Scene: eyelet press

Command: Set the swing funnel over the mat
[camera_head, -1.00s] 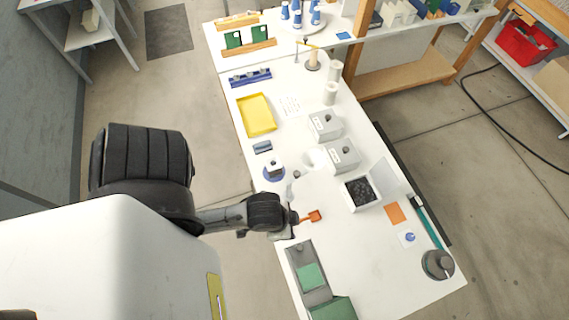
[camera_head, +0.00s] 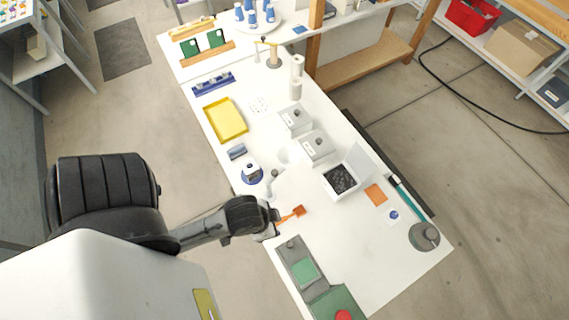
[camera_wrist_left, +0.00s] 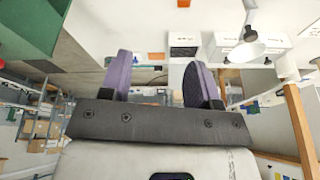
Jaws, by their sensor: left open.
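What looks like the swing funnel is a pale cone (camera_head: 287,154) beside the grey boxes in the head view. In the left wrist view the white funnel (camera_wrist_left: 246,50) is at the upper right. A green square mat (camera_head: 304,271) lies on a grey base at the table's near left edge; I cannot tell if it is the task's mat. My left gripper (camera_head: 272,223) is at the table's left edge, between funnel and green mat, close to an orange paddle-like piece (camera_head: 298,212). In the wrist view its purple fingers (camera_wrist_left: 160,76) are apart and empty. My right gripper is out of view.
A white bin of dark pieces (camera_head: 341,180), an orange square (camera_head: 376,195), a card with a blue spot (camera_head: 394,216) and a grey round device (camera_head: 424,236) stand to the right. A green block with a red button (camera_head: 343,315) is near. The white tabletop between is clear.

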